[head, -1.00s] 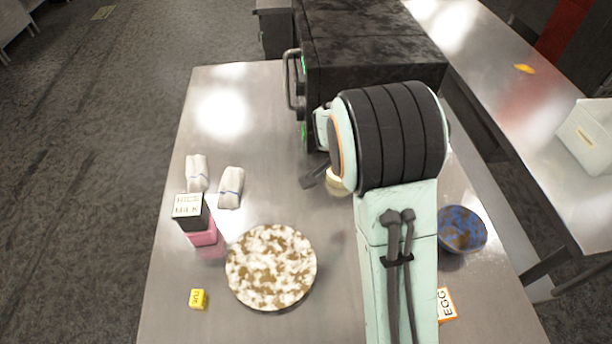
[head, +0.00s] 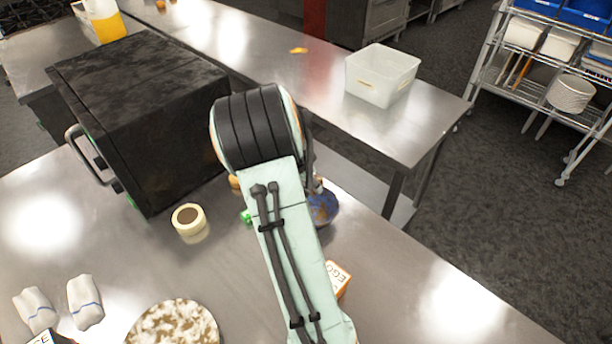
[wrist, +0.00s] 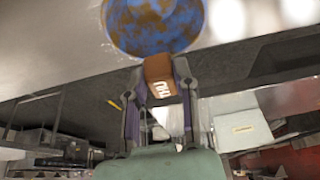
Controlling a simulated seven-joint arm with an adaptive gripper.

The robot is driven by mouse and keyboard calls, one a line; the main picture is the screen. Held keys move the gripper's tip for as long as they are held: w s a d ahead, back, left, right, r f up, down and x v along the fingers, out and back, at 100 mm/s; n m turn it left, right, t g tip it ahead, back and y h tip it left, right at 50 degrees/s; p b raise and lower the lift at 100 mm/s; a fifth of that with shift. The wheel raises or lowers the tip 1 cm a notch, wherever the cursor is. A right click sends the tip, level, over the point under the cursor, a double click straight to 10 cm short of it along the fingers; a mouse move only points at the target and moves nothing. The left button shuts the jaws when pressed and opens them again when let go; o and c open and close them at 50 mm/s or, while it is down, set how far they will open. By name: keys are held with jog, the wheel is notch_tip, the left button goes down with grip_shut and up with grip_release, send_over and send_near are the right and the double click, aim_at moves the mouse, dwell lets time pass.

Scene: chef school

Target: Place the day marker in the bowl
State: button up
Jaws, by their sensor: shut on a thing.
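The day marker (wrist: 160,78) looks like a small orange-brown block with white letters, only partly readable. In the wrist view, my gripper (wrist: 161,82) is shut on it, with one finger on each side. The blue and brown bowl (wrist: 155,27) is just beyond the block in that view. Whether the block is over the bowl or beside its rim is unclear. In the head view, the bowl (head: 325,209) stands on the steel table, partly hidden behind my arm. My gripper is mostly hidden behind my arm there.
A black oven-like box (head: 140,110) stands left of my arm. A tape roll (head: 188,220), an egg box (head: 338,279), a mottled plate (head: 172,328) and white wrapped bundles (head: 85,302) are on the table. A white bin (head: 382,78) stands on the far counter.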

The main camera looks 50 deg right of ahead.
jog(key=shift+f, duration=4)
jog(key=o, duration=1)
notch_tip(320, 180, up, 7)
jog(key=shift+r, duration=0.1)
